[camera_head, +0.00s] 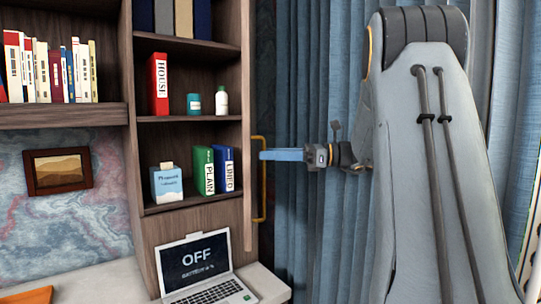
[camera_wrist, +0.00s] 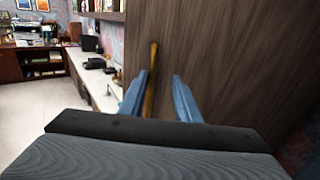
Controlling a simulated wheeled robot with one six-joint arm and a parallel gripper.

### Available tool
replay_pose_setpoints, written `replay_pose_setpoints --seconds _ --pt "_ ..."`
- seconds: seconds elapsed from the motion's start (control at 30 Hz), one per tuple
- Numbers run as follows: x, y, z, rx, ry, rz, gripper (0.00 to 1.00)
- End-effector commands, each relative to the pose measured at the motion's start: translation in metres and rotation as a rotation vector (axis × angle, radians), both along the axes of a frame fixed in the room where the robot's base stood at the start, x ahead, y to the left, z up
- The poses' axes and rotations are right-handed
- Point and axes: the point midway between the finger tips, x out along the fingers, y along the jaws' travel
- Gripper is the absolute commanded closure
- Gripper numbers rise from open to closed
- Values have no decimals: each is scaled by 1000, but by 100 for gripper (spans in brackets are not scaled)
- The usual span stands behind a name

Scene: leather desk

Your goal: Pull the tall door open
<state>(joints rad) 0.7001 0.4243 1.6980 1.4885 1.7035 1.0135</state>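The tall door (camera_head: 248,100) is a dark wood panel, seen nearly edge-on at the right of the shelves, which are exposed. In the wrist view its wood face (camera_wrist: 215,60) fills the right side. A tall brass handle (camera_head: 260,205) runs upright on it; it also shows in the wrist view (camera_wrist: 152,75). My gripper (camera_head: 262,155) reaches in from the right at the handle's upper part. In the wrist view its blue fingers (camera_wrist: 161,75) stand apart, with the handle between them, close to the left finger. Whether a finger touches it I cannot tell.
Shelves hold several books, a small bottle (camera_head: 221,100) and a carton (camera_head: 166,184). A laptop (camera_head: 200,272) sits on the desk below, near the door. Open floor (camera_wrist: 45,100) shows at left in the wrist view.

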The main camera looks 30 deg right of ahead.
Motion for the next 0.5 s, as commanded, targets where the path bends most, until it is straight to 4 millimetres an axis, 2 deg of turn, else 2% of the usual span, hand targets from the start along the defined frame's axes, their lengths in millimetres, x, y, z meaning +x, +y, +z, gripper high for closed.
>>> replay_pose_setpoints --seconds 0.13,0.27,0.5 --pt "0 0 1 -1 1 -1 73" --pt "1 0 11 -2 -3 -1 73" --pt "0 0 55 -4 -7 -2 73"
